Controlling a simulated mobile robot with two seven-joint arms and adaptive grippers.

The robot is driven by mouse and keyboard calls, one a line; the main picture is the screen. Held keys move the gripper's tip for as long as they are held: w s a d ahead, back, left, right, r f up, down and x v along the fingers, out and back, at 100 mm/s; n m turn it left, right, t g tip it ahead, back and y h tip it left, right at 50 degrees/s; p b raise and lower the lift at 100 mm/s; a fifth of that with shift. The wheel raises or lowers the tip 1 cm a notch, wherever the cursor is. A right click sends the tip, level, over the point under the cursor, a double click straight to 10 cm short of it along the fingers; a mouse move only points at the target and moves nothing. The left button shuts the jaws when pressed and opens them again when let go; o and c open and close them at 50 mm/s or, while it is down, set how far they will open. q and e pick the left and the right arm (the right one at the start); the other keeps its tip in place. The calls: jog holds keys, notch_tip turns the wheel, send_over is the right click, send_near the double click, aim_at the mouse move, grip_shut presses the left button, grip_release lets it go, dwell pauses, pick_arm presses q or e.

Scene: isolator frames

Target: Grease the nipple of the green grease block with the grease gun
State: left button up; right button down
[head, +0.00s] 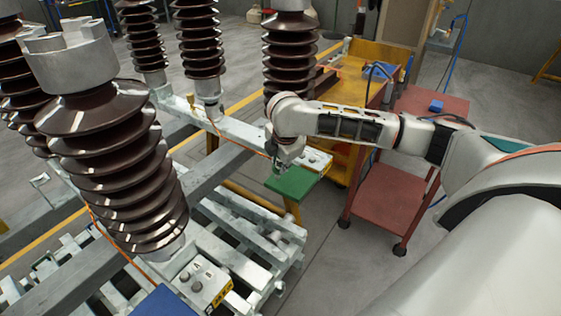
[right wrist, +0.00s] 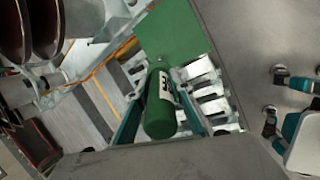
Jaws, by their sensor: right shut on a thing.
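My right gripper (head: 281,167) reaches in from the right and is over the green grease block (head: 297,184), a flat green piece on the end of the frame. In the right wrist view the gripper (right wrist: 160,112) is shut on the grease gun (right wrist: 161,108), a green cylinder with a black and white label. The gun's far end points toward the edge of the green block (right wrist: 180,30). I cannot tell whether it touches. The nipple is too small to make out. My left gripper is not in view.
Tall brown ribbed insulators (head: 115,160) stand on the grey metal frame (head: 240,262) at left. A red trolley (head: 392,200) and a yellow-orange cart (head: 345,75) stand behind and right of the block. A blue piece (head: 165,302) is at the bottom edge.

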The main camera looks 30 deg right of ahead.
jog(key=shift+x, duration=1.05)
dwell(0.7)
jog(key=shift+r, duration=0.15)
jog(key=shift+s+a+r+p, duration=0.15)
jog(key=shift+r+p, duration=0.45)
jog(key=shift+p, duration=0.6)
jog(key=shift+s+a+r+p, duration=0.1)
jog(key=shift+s+r+p, duration=0.35)
jog(key=shift+p, duration=0.65)
jog(key=shift+v, duration=1.15)
jog(key=shift+w, duration=0.1)
